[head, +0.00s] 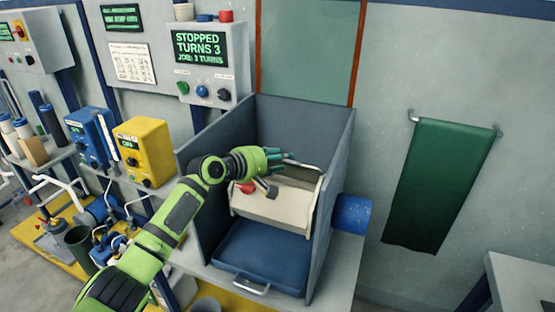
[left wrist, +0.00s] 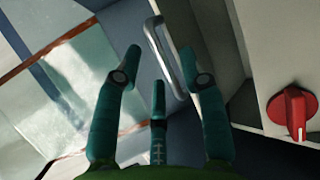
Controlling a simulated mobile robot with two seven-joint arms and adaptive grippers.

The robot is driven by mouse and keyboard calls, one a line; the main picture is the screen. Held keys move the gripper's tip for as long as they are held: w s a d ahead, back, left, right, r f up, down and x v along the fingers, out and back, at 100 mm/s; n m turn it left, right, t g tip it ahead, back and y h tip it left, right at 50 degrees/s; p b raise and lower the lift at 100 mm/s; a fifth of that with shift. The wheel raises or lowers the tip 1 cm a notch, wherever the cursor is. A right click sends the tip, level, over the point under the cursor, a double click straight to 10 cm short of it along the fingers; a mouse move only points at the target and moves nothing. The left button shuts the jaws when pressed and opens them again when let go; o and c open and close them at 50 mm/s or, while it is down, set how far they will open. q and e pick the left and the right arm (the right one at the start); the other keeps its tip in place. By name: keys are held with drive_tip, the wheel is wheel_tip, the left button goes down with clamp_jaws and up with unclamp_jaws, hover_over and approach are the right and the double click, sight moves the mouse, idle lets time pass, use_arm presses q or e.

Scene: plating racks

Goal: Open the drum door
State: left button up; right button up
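The drum (head: 272,207) is a cream angular box inside a grey, open-fronted housing. A silver bar handle (head: 304,164) shows at its upper back edge; in the left wrist view the handle (left wrist: 168,55) is a long metal loop. I cannot tell clearly where the drum door's edges run or whether it is open. My left gripper (head: 278,165) is over the drum's top, its teal fingers spread beside the handle. In the left wrist view the gripper (left wrist: 165,78) is open and empty, the handle just beyond its fingertips. My right gripper is out of view.
A red knob (left wrist: 292,112) is on the drum's near face. The housing's side wall (head: 333,185) stands close on the right. A blue tray (head: 262,258) lies below the drum. A yellow unit (head: 146,150) stands left.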

use_arm(q)
drive_tip(key=shift+a+f, duration=0.1)
drive_tip(key=v, duration=1.2)
